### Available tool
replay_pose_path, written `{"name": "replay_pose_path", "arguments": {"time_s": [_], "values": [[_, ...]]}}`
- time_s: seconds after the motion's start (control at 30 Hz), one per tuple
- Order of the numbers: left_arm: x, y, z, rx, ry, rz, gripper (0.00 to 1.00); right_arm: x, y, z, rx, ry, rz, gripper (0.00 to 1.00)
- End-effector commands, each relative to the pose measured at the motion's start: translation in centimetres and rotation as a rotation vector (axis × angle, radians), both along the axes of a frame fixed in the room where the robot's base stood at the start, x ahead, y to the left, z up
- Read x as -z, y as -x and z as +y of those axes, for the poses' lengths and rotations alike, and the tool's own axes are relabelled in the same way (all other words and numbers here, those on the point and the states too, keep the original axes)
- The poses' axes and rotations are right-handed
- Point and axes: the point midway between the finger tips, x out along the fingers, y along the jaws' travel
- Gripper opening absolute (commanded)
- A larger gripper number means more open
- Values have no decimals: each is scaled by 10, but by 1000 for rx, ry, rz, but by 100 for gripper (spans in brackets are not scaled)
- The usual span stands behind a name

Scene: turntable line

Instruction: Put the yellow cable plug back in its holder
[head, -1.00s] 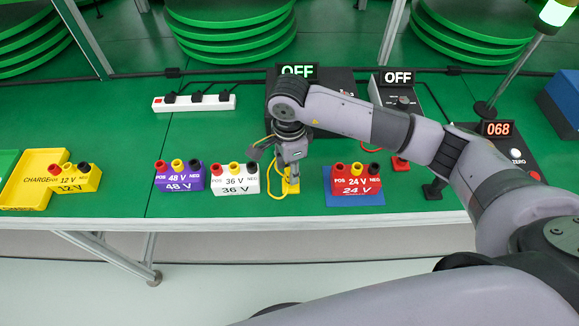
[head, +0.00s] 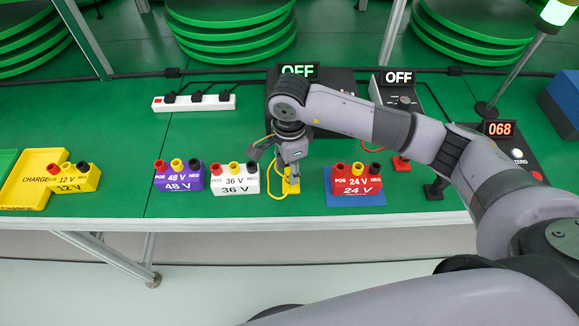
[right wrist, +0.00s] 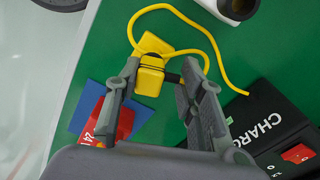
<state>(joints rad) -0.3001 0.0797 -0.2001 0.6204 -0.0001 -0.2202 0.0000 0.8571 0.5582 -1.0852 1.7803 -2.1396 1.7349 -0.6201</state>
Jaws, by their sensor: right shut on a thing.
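The yellow cable plug (right wrist: 150,78) shows between the fingertips of my right gripper (right wrist: 160,80) in the right wrist view. My right gripper also shows in the head view (head: 289,172), pointing down and shut on the plug. A small yellow holder (head: 291,187) stands on the green table directly below the fingers, and its yellow top (right wrist: 153,42) shows beside the plug in the wrist view. I cannot tell whether the plug touches or sits in the holder. The plug's yellow cable (right wrist: 205,40) loops beside it. My left gripper is not in view.
A white 36 V block (head: 236,181) stands close left of the gripper. A red 24 V block (head: 356,180) on a blue mat (head: 342,202) stands to the right. A black charger box (head: 343,96) is behind. A purple block (head: 179,178) is further left.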

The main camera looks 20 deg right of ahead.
Motion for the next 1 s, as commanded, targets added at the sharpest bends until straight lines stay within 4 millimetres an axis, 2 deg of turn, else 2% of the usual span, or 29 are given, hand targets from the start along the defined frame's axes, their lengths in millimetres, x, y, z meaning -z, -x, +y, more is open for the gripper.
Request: {"name": "replay_pose_path", "arguments": {"time_s": [0.03,0.27,0.3,0.63,1.0], "values": [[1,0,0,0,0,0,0,8,6,-1,-3,6,19,14],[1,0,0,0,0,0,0,8,6,0,-3,6,21,14],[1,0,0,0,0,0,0,8,6,0,-3,6,21,37],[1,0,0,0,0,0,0,5,4,0,-3,3,13,59],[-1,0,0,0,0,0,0,1,2,0,-2,2,7,59]]}}
